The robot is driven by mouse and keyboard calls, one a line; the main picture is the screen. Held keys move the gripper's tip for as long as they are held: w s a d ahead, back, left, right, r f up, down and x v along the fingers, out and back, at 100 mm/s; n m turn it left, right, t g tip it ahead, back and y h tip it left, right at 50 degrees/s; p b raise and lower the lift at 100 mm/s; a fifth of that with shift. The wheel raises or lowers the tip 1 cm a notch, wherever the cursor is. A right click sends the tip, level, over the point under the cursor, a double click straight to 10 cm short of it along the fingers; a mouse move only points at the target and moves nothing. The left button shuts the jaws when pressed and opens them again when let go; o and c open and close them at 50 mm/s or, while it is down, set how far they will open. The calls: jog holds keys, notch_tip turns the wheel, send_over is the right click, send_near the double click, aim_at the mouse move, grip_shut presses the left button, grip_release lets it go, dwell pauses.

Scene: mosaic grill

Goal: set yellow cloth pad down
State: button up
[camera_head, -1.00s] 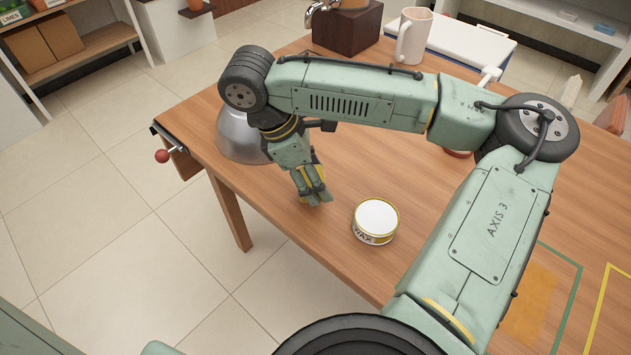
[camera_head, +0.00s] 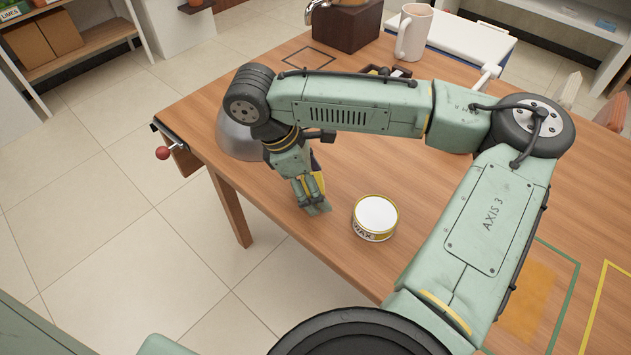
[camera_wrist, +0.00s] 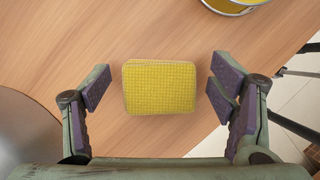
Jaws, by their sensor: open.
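The yellow cloth pad (camera_wrist: 160,88) lies flat on the wooden table in the wrist view, between my two fingers with a gap on each side. My gripper (camera_wrist: 158,92) is open and holds nothing. In the head view my gripper (camera_head: 317,210) points down just above the table near its front edge. A small bit of yellow (camera_head: 318,182) shows beside my fingers there; the rest of the pad is hidden behind them.
A round wax tin (camera_head: 376,218) stands just right of my gripper. A metal dome (camera_head: 235,140) is close behind it on the left. The table edge is near.

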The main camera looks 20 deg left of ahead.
jog(key=v, duration=1.2)
jog(key=shift+r, duration=0.25)
